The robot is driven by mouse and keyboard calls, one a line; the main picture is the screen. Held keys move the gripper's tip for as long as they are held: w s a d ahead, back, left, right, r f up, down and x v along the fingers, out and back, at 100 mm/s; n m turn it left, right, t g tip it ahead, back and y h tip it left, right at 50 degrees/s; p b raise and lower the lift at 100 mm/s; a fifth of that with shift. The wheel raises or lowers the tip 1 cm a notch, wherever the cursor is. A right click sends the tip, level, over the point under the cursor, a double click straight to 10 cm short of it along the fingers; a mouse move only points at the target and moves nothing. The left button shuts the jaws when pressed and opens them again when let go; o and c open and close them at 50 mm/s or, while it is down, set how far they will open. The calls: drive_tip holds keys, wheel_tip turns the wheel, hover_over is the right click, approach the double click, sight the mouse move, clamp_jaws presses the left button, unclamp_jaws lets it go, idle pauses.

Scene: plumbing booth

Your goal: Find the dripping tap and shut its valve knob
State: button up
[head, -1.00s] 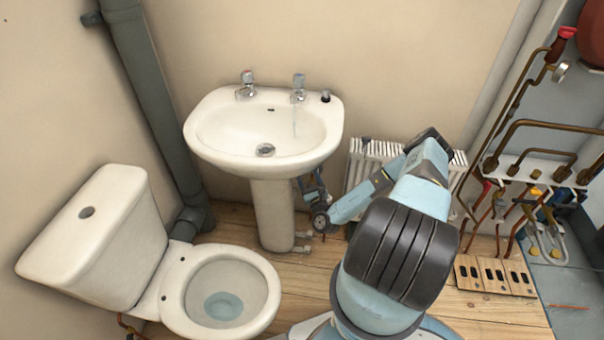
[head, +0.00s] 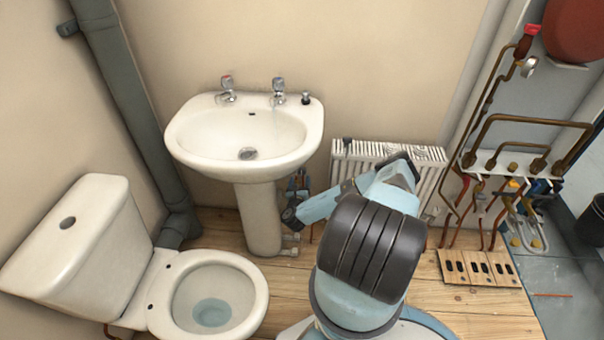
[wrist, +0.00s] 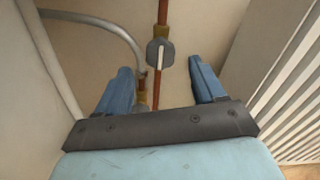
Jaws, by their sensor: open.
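The white basin (head: 190,140) has two chrome taps. The left tap (head: 228,90) has a red mark on top. A faint thin streak hangs below the right tap (head: 279,92). In the wrist view a dark grey valve knob (wrist: 160,52) with a pale stripe sits on a vertical copper pipe (wrist: 162,12). My gripper (wrist: 160,66) is open, with one blue finger on each side of the pipe. The knob lies between and slightly beyond the fingertips, with gaps on both sides. In the head view my gripper is small and partly hidden beside the basin pedestal.
The basin pedestal (head: 257,220) stands left of my arm. A white radiator (head: 430,170) is close on the right and also shows in the wrist view (wrist: 290,90). A curved grey pipe (wrist: 105,28) runs left of the knob. The toilet (head: 255,290) stands front left.

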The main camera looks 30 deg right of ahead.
sight(302, 173)
drive_tip(key=shift+x, duration=3)
drive_tip(key=shift+c, duration=0.3)
drive_tip(key=c, duration=1)
drive_tip(key=shift+s+d, duration=0.1)
drive_tip(key=shift+d, duration=0.2)
drive_tip(key=shift+a, duration=0.15)
